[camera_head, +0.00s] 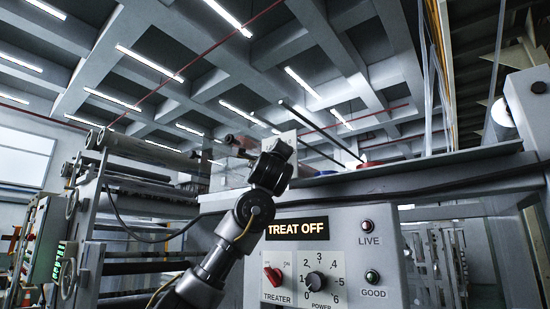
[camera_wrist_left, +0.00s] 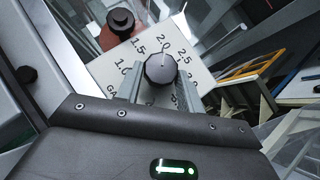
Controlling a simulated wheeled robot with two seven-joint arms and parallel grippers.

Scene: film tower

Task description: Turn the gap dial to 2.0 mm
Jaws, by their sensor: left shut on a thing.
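The gap dial (camera_wrist_left: 159,71) is a round black knob on a white plate (camera_wrist_left: 110,69) with printed numbers, seen in the left wrist view. Its white mark points up towards the 2.0 label, at or very close to it. My left gripper (camera_wrist_left: 159,84) has one grey finger on each side of the knob and is shut on it. The fingers and the gripper body hide the lower part of the scale. In the head view my left gripper (camera_head: 272,168) is raised in front of the machine, its fingertips and the dial not clearly visible. My right gripper is not in view.
Below my left gripper is a grey control panel with a lit TREAT OFF sign (camera_head: 298,229), a red treater switch (camera_head: 273,274), a power knob (camera_head: 315,281) and LIVE and GOOD lamps. Rollers (camera_head: 150,150) stand left. Another black knob (camera_wrist_left: 121,20) is near the plate.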

